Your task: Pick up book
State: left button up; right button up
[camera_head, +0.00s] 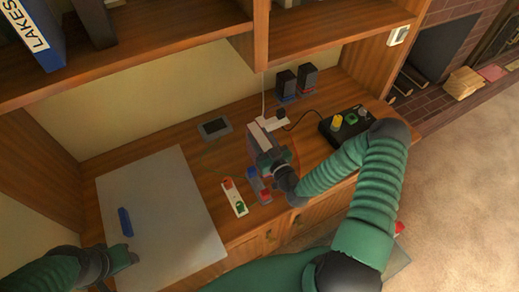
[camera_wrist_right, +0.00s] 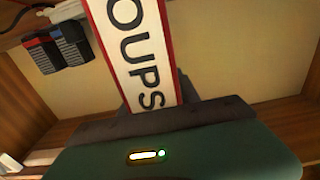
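A book (camera_wrist_right: 135,75) with a white spine, red edges and dark letters reading "OUPS" stands up from my right gripper (camera_wrist_right: 150,115) in the right wrist view. Its lower end sits between the dark fingers, which look shut on it. In the head view my right gripper (camera_head: 272,162) is above the desk, near its front edge, and the book there is small and hard to make out. My left gripper (camera_head: 108,262) is at the lower left, over the grey mat's near edge; its fingers are too unclear to tell.
The wooden desk holds a grey mat (camera_head: 160,200) with a blue object (camera_head: 125,222), a small dark device (camera_head: 215,128), two black speakers (camera_head: 296,82) and a black control box (camera_head: 345,124). A blue "LAKES" book (camera_head: 32,35) stands on the shelf above. A brick fireplace is at right.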

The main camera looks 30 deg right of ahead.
grip_shut()
